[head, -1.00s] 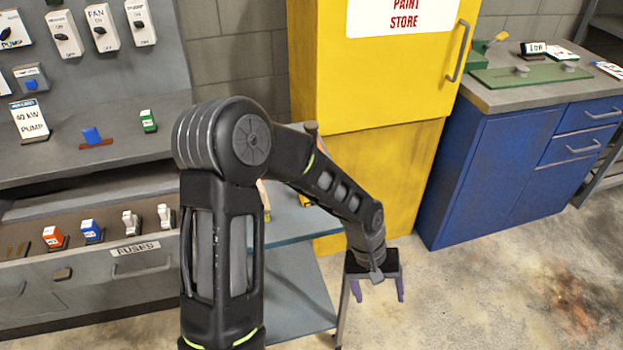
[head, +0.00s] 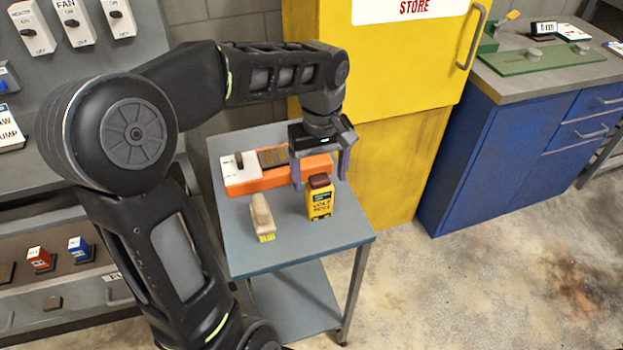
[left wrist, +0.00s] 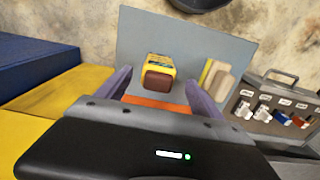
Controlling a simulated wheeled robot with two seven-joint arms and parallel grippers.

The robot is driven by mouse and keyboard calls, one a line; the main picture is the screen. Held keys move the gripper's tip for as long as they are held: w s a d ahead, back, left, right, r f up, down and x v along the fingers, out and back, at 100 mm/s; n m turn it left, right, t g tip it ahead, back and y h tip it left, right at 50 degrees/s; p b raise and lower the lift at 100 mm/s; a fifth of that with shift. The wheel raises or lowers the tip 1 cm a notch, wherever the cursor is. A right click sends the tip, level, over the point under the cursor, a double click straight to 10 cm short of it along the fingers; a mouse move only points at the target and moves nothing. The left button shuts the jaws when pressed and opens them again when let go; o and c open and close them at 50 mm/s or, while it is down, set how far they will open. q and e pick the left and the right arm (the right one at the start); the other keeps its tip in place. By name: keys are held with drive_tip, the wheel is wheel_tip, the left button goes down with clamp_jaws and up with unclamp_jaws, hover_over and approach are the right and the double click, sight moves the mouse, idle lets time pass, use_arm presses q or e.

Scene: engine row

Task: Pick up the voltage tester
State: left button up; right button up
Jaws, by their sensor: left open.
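The voltage tester (head: 320,201) is a yellow block with a dark label and a brown top. It stands upright on the grey-blue cart top (head: 300,244). My left gripper (head: 321,180) is open, fingers pointing down, above and around the far side of the tester in the head view. In the left wrist view the tester (left wrist: 158,73) shows between the two open fingers, its brown top towards the camera. I cannot tell whether the fingers touch it. My right gripper is not in view.
A wooden-handled brush (head: 262,216) lies left of the tester. An orange box (head: 262,185) with a white panel lies behind. The yellow paint cabinet (head: 395,170) stands close behind the cart. A blue workbench (head: 500,150) is at the right.

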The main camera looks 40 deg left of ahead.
sight(319, 196)
use_arm(q)
drive_tip(key=shift+w+a, duration=0.25)
drive_tip(key=shift+a, duration=0.1)
drive_tip(key=shift+s+d, duration=0.1)
drive_tip(key=shift+d, duration=0.05)
drive_tip(key=shift+f, duration=1.25)
drive_tip(key=shift+f+p, duration=0.75)
drive_tip(key=shift+f, duration=1.85)
clamp_jaws()
